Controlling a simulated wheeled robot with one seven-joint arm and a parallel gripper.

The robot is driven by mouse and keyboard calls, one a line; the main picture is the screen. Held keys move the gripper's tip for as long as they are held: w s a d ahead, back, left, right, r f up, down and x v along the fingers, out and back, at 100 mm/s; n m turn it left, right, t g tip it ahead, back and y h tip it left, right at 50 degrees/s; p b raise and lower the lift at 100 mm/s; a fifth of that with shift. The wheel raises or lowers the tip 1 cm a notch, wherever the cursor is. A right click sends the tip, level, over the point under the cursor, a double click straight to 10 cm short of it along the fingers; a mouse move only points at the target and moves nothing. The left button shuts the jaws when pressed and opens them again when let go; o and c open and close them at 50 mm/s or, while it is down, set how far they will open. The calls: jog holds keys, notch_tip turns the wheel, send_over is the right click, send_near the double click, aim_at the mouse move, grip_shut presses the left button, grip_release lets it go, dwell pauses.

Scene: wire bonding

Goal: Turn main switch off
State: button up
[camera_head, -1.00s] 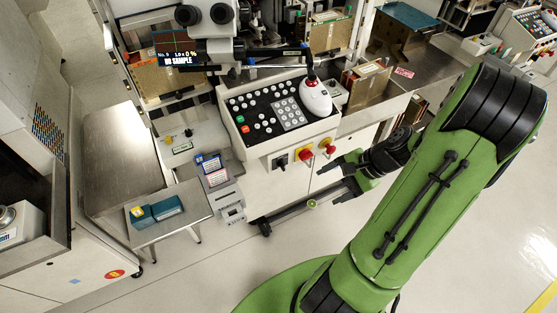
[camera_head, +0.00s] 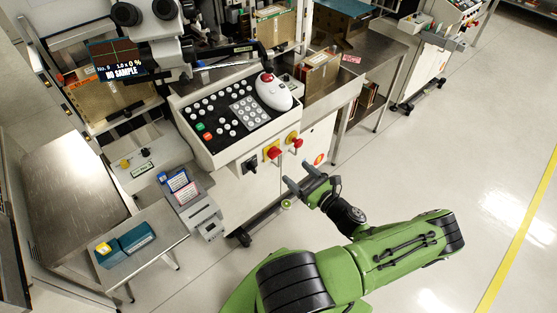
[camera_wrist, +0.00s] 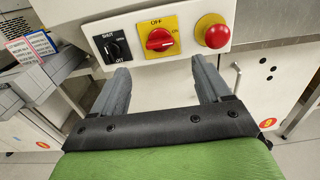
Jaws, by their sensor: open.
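The main switch (camera_wrist: 160,40) is a red rotary knob on a yellow plate marked OFF at the top, on the front of the white machine. In the head view the red and yellow switch (camera_head: 272,153) sits below the button panel. My gripper (camera_wrist: 162,84) is open and empty. Its two fingers point at the machine front, one on each side of the switch in the picture, apart from it and below it. In the head view my gripper (camera_head: 298,174) is in front of and below the switch. The knob's handle lies roughly level, slightly tilted.
A black SHUT knob (camera_wrist: 113,46) is left of the switch. A red emergency button (camera_wrist: 212,32) on yellow is right of it. A button console (camera_head: 232,112) with a white trackball (camera_head: 273,92) juts out above. Open floor lies to the right.

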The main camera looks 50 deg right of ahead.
aim_at(278, 156)
jog(key=b+x, duration=0.1)
jog(key=x, duration=0.7)
jog(key=shift+w, duration=0.4)
jog(key=c, duration=1.1)
jog(key=shift+o, duration=0.3)
jog(key=shift+n, duration=0.3)
jog(key=n, duration=0.3)
jog(key=shift+n, duration=0.4)
jog(key=n, duration=0.4)
jog(key=shift+n, duration=0.3)
jog(key=n, duration=0.4)
jog(key=shift+n, duration=2.5)
